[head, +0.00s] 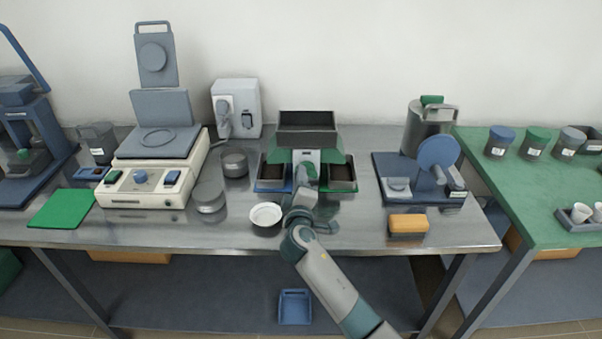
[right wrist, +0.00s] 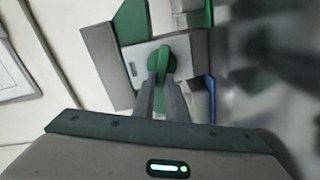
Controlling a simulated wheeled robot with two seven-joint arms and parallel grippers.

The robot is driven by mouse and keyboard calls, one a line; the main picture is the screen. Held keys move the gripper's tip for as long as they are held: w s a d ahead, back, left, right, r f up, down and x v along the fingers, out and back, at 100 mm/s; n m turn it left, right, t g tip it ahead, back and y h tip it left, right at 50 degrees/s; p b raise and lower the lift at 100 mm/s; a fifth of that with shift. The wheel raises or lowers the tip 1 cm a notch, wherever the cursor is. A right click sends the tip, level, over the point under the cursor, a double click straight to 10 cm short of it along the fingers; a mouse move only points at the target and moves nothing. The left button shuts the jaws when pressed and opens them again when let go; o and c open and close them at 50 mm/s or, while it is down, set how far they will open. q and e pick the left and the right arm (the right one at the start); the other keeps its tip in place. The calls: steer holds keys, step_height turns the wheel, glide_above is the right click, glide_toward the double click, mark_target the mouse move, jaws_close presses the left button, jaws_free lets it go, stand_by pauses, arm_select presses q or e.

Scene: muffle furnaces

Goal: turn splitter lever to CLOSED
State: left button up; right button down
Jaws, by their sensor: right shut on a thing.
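The splitter (head: 306,133) stands at the middle of the steel table, with a dark hopper on top, green sloping sides and a dark bin on each side. Its green lever (right wrist: 160,56) shows in the right wrist view, on a light grey front plate (right wrist: 141,62). My right gripper (right wrist: 164,85) is shut on the lever, with a finger on either side of it. I cannot read any lever marking. My left gripper is not in view.
A white bowl (head: 266,215) sits just left of my right gripper. An orange block (head: 408,224) and a blue-based device (head: 437,158) stand to the right. Dark round containers (head: 209,196) stand to the left. The table's front edge runs under my arm.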

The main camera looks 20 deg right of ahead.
steer(key=shift+n, duration=0.5)
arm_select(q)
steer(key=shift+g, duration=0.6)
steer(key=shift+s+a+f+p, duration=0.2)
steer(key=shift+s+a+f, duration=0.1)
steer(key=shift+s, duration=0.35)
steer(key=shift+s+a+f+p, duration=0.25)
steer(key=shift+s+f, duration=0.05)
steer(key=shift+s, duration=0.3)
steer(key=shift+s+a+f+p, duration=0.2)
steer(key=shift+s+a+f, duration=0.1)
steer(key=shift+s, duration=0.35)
arm_select(e)
steer(key=shift+a+f+n, duration=0.1)
steer(key=shift+f+n, duration=0.1)
steer(key=shift+n, duration=0.65)
steer(key=shift+a+f+n, duration=0.1)
steer(key=shift+f+n, duration=0.1)
steer(key=shift+n, duration=0.65)
steer(key=c, duration=1.8)
jaws_free()
